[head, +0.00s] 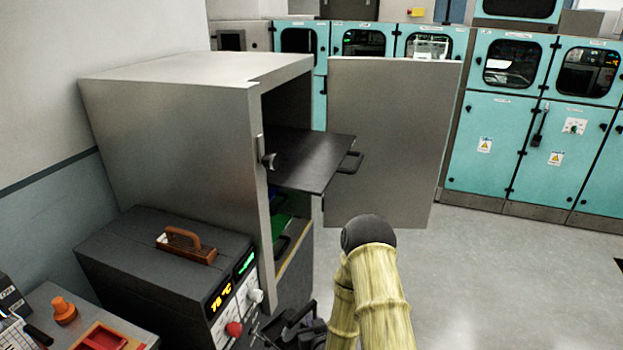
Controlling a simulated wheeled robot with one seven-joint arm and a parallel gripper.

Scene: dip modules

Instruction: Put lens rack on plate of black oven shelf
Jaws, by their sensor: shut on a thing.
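The black oven shelf's plate (307,157) is a flat dark sheet pulled partway out of the open grey oven (190,135). Its top looks bare, and a black handle (350,162) is at its outer edge. My gripper (300,328) shows only as dark parts at the bottom, left of my yellow-sleeved arm, below and in front of the shelf. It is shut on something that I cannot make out. I cannot surely identify the lens rack.
The oven door (392,140) stands wide open to the right. A dark control box (165,262) with a brown handled piece (187,245) on top stands in front of the oven. A lower green shelf (282,228) is inside. The floor at right is clear.

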